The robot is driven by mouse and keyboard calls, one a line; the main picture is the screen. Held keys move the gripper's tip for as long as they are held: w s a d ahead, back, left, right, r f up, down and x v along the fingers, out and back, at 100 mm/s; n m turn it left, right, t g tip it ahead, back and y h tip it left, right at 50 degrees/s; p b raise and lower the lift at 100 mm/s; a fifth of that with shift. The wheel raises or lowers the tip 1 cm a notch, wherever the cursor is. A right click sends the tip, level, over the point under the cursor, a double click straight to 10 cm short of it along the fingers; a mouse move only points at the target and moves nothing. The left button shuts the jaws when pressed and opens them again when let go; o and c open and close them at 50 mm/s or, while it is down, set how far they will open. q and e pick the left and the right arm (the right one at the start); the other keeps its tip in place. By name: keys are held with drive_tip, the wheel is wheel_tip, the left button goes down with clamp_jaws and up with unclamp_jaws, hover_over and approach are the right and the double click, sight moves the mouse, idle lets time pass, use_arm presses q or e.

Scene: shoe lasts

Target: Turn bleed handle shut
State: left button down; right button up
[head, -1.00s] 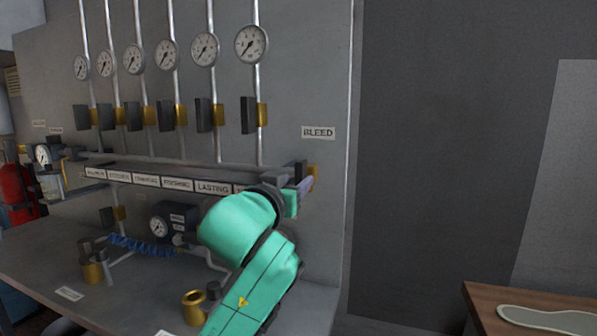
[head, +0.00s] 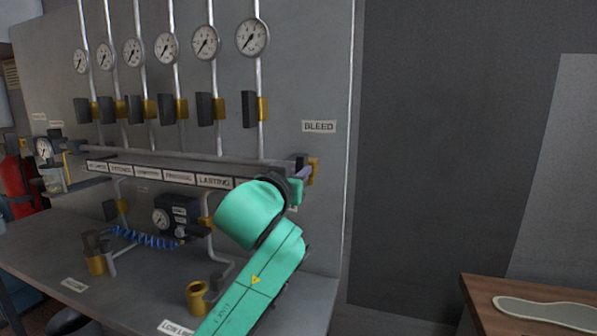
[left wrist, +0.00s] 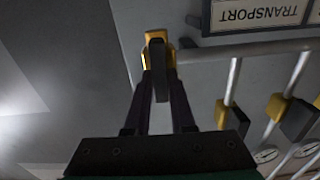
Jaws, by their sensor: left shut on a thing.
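The bleed valve (head: 314,170) is a yellow body with a dark handle at the right end of the manifold pipe, below the BLEED label (head: 319,126). In the left wrist view the yellow valve body (left wrist: 151,38) is at the top, and its dark handle (left wrist: 161,82) points down between the fingers. My left gripper (left wrist: 160,80) is shut on this handle. In the head view my left gripper (head: 302,178) is at the valve, partly hidden behind my own wrist. The handle's exact angle is hard to tell. My right gripper is not in view.
Several gauges (head: 252,37) and dark-handled yellow valves (head: 262,108) line the panel to the left. A labelled strip (head: 180,177) runs below the pipe. A brass cup (head: 197,297) stands on the bench. A wooden table (head: 485,305) is at the lower right.

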use_arm(q)
drive_tip(key=m+p, duration=0.2)
drive_tip(key=m, duration=0.2)
drive_tip(key=shift+d+r+p, duration=0.1)
drive_tip(key=shift+r+p, duration=0.05)
drive_tip(key=shift+p, duration=0.15)
drive_tip(key=m+p, duration=0.2)
drive_tip(key=m, duration=0.2)
drive_tip(key=m+p, duration=0.3)
drive_tip(key=m, duration=0.2)
drive_tip(key=f+m+p, duration=0.1)
drive_tip(key=m+p, duration=0.2)
drive_tip(key=m, duration=0.1)
drive_tip(key=shift+s+d+m, duration=0.1)
drive_tip(key=shift+d+m, duration=0.15)
drive_tip(key=shift+m, duration=0.05)
drive_tip(key=shift+f, duration=0.15)
drive_tip(key=c, duration=0.8)
unclamp_jaws()
drive_tip(key=shift+o, duration=0.2)
